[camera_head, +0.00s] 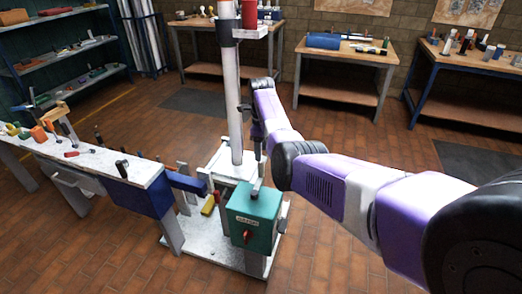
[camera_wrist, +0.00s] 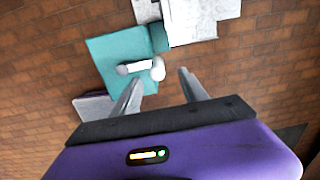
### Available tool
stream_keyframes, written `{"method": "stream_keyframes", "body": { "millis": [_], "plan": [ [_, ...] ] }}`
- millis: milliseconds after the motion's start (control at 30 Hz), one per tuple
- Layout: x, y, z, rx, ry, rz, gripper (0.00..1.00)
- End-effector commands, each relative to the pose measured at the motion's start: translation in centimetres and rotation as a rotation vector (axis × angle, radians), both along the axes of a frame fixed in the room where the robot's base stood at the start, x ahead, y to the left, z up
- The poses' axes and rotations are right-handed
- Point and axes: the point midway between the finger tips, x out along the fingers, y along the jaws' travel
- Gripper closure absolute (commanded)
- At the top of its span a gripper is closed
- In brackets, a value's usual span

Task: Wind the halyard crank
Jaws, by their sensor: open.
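The teal winch box (camera_head: 252,220) stands at the foot of the white mast (camera_head: 232,100); a small grey upright part (camera_head: 256,187) shows on its top. In the wrist view, the teal box (camera_wrist: 108,52) carries a pale crank arm (camera_wrist: 133,67) with a rounded white knob (camera_wrist: 158,68) at its right end. My gripper (camera_wrist: 160,77) is open and empty. The knob appears between its two fingertips in that view, but the fingers do not touch it, and the distance is hard to judge. In the head view my gripper (camera_head: 258,153) hangs above the box, beside the mast.
A white base plate (camera_head: 215,246) carries the mast and box. A narrow bench (camera_head: 100,165) with tools and a blue end stands close on the left. Workbenches (camera_head: 345,52) line the back wall. The brick floor (camera_head: 345,240) at front right is clear.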

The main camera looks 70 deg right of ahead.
Motion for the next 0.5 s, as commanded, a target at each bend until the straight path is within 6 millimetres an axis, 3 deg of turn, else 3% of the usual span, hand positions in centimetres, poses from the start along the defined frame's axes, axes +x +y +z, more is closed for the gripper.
{"method": "stream_keyframes", "body": {
  "millis": [500],
  "plan": [
    [-0.2,0.4,-3.9,0.017,0.012,-0.026,0.49]
  ]
}}
